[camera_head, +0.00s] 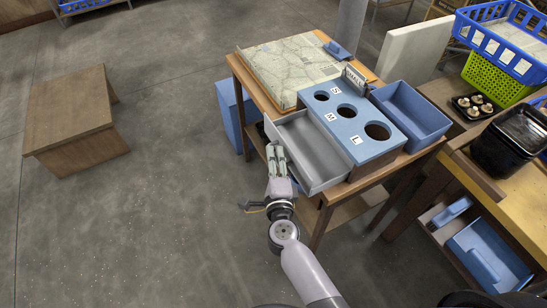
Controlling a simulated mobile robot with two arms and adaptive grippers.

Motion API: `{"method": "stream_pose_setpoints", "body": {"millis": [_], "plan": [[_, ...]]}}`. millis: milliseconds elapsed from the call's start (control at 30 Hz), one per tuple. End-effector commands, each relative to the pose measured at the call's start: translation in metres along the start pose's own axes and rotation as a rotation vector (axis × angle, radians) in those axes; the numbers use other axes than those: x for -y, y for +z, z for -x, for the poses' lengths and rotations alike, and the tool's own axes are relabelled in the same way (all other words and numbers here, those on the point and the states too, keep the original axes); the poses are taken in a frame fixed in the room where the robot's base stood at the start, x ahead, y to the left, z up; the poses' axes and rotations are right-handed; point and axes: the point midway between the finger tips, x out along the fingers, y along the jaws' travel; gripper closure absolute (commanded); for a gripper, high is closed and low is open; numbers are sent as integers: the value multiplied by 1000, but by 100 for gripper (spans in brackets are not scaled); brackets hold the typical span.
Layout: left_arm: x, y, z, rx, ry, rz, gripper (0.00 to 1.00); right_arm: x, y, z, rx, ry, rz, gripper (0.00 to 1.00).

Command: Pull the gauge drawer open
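The gauge box has a blue top (367,147) with three round holes marked S, M and L. Its grey drawer (308,148) sticks well out of the box's left side, and its empty inside shows. My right gripper (275,151) is at the outer front of the drawer, near its middle. Its two pale fingers lie close together against the front. A handle is not visible there, and I cannot tell whether the fingers are closed on one. My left gripper is not in view.
A map-like board (290,66) and an open blue bin (410,113) flank the gauge box on the wooden table. A low wooden bench (70,110) stands at left. A yellow-topped table (518,190) with black trays (512,140) is at right. Floor left of the drawer is clear.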

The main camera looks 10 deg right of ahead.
Motion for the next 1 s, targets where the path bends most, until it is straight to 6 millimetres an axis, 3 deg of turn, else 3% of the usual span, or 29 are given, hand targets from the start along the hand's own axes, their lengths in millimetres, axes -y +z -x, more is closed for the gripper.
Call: {"method": "stream_pose_setpoints", "body": {"millis": [500,700,1000], "plan": [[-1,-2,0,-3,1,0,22,-2,-1,98,-1,4,2,70],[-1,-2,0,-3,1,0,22,-1,0,112,0,2,1,70],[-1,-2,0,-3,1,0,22,-1,0,113,-1,1,1,70]]}}
